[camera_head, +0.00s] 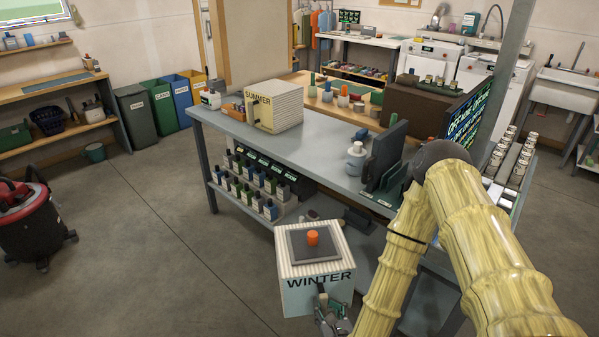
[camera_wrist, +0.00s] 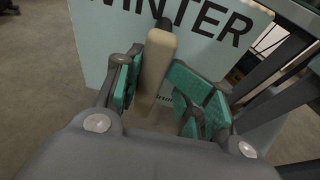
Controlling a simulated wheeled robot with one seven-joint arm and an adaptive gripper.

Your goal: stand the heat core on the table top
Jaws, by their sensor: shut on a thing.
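A box marked WINTER (camera_head: 312,285), with a ribbed cream top, a grey plate and an orange knob, hangs upright in front of the table, below the level of the table top (camera_head: 325,135). My gripper (camera_head: 332,312) is at its front face. In the wrist view, the gripper (camera_wrist: 160,88) is shut around the cream handle (camera_wrist: 155,65) of this box, under the WINTER lettering. A similar cream box marked SUMMER (camera_head: 275,107) stands on the left part of the table top. Neither box bears the words heat core.
The table top is bare between the SUMMER box and a white bottle (camera_head: 356,158). Dark upright panels (camera_head: 385,155) stand to the right of that bottle. Small bottles (camera_head: 262,190) fill the lower shelf. A red vacuum (camera_head: 30,215) stands on the floor at left.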

